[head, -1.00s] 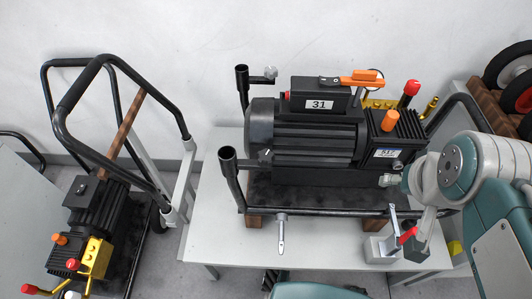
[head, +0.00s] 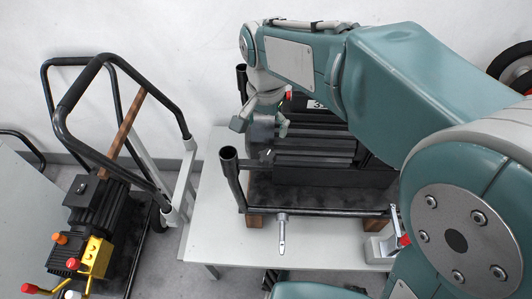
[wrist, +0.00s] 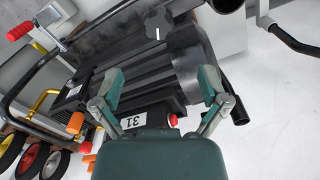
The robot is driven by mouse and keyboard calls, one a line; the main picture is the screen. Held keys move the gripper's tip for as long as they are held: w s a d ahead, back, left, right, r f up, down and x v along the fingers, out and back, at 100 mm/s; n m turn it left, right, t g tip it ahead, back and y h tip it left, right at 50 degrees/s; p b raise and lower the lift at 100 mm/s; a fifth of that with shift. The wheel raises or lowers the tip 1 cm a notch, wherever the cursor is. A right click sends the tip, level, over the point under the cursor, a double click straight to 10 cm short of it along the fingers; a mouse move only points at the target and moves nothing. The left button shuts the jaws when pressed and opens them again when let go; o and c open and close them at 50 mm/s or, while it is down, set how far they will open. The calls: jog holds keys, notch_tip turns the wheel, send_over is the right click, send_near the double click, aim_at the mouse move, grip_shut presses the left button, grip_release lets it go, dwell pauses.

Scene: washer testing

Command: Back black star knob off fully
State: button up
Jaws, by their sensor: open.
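The black star knob (wrist: 157,20) is at the top of the wrist view, a dark lobed shape with a white mark. In the head view the knob (head: 267,155) is small and dark at the near left side of the black motor (head: 315,160). My gripper (head: 260,124) is open and empty above the motor's left end. In the wrist view its fingers (wrist: 160,88) are spread wide over the motor's ribbed housing, with the knob beyond the fingertips. The gripper is apart from the knob.
The motor stands in a black tube frame (head: 232,175) on a grey table (head: 213,225). A red button (wrist: 171,122) and a "31" label (wrist: 135,121) are close to my gripper. A cart with a second machine (head: 95,215) stands left.

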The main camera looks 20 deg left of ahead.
aim_at(267, 155)
notch_tip(267, 155, down, 11)
jog(key=shift+d+r, duration=0.15)
jog(key=shift+r, duration=0.05)
dwell(0.3)
jog(key=c, duration=1.2)
